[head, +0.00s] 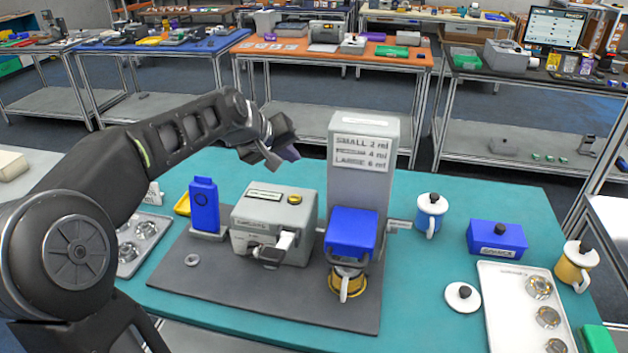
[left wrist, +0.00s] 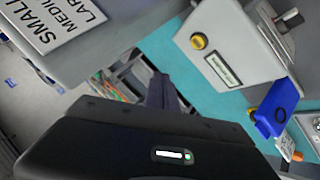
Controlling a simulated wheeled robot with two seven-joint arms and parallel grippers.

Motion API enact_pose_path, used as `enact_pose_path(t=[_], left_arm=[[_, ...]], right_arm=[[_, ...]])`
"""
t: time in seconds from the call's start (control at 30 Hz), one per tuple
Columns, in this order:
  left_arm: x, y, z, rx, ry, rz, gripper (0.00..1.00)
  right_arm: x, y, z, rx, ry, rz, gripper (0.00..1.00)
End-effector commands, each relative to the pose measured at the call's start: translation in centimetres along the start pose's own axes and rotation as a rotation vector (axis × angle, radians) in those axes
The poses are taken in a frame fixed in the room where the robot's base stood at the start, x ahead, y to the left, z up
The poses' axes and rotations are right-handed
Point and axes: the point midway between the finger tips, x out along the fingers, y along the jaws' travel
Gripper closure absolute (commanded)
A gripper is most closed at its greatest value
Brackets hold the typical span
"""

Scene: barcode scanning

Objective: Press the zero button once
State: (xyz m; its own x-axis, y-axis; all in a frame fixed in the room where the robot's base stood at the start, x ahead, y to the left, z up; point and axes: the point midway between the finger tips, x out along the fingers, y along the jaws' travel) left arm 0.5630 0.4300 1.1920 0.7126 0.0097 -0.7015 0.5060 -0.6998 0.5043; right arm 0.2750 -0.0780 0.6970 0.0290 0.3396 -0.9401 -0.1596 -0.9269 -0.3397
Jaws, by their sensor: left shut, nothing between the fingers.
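A grey box-shaped device (head: 270,225) stands on the dark mat, with a small display and a round yellow button (head: 295,199) on its top. The button also shows in the left wrist view (left wrist: 199,41), near the display. I cannot read a zero marking on it. My left gripper (head: 272,155) is shut and empty, held in the air above and behind the device, apart from the button. Its fingers also show in the left wrist view (left wrist: 164,92). My right gripper is not in view.
A tall grey column (head: 360,190) with a size sign and blue front (head: 352,232) stands right of the device. A blue upright item (head: 204,205) stands left. Mugs, a blue box (head: 496,238) and a white tray (head: 500,310) lie further right on the teal table.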

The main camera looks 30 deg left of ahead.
Motion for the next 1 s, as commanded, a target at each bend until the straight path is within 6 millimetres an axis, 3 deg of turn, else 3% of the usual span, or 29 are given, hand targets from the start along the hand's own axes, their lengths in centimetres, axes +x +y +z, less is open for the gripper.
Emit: enact_pose_path(t=[0.57,1.0], left_arm=[[0.3,-0.3,0.2,0.0,0.0,0.0,1.0],[3.8,-2.9,2.8,-0.001,0.001,-0.002,1.0]], right_arm=[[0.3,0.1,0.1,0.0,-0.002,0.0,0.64],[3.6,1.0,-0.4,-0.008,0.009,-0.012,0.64]])
